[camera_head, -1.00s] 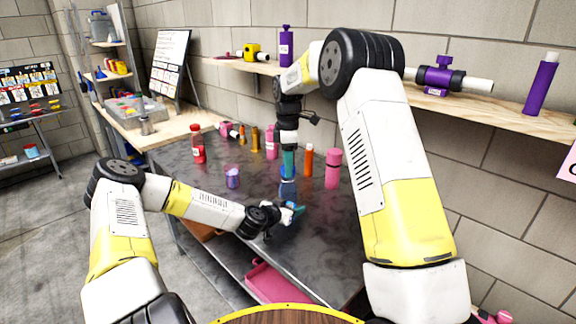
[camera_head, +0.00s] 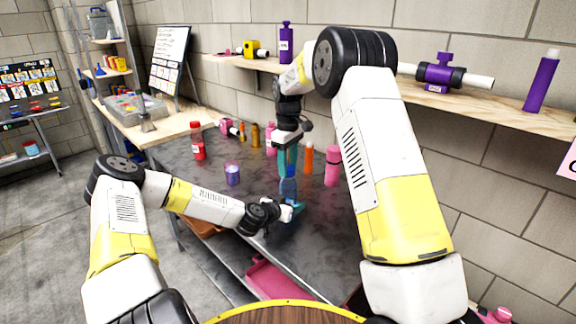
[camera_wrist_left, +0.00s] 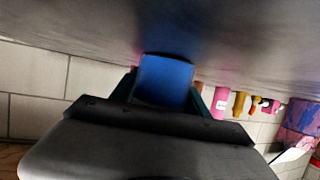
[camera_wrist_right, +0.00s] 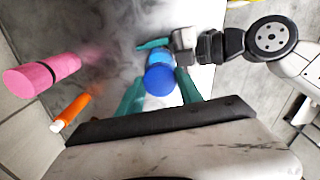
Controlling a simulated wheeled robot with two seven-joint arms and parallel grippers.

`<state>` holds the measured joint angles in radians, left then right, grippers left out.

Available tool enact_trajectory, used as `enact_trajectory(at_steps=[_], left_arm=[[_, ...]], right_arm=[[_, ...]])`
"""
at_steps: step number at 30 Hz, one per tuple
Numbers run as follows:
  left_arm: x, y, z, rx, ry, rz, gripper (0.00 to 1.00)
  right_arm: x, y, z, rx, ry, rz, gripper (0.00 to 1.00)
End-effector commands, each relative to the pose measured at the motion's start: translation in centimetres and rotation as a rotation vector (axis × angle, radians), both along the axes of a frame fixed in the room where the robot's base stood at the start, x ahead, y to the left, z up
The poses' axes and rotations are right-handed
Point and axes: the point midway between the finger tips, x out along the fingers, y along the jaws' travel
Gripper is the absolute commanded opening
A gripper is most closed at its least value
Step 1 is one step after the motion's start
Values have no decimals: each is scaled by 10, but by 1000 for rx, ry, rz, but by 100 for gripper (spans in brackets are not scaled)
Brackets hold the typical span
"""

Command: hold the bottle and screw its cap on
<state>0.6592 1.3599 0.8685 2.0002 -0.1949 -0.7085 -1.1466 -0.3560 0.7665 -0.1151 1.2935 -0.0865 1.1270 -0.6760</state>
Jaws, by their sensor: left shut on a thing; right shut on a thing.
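The blue bottle (camera_head: 288,190) stands upright on the dark table; it also fills the middle of the left wrist view (camera_wrist_left: 165,80). My left gripper (camera_head: 292,208) is shut on the bottle's lower part from the left. My right gripper (camera_head: 288,163) points down from above, with its teal fingers shut on the blue cap (camera_wrist_right: 160,79) at the bottle's top. In the right wrist view the cap sits between the fingertips, in line with the bottle. The thread is hidden, so I cannot tell how far the cap is on.
A pink bottle (camera_head: 332,166) and an orange tube (camera_head: 308,158) stand close on the right. A purple jar (camera_head: 232,174) and a red bottle (camera_head: 197,142) stand to the left. More bottles stand behind. The table's front is clear.

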Motion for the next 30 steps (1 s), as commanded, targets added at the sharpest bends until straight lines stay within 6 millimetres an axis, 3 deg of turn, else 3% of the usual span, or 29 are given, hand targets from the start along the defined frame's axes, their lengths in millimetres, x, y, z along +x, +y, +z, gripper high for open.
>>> enact_trajectory(at_steps=[30], left_arm=[[0, 0, 0, 0, 0, -1, 0]], right_arm=[[1, 2, -1, 1, -3, -2554, 6]])
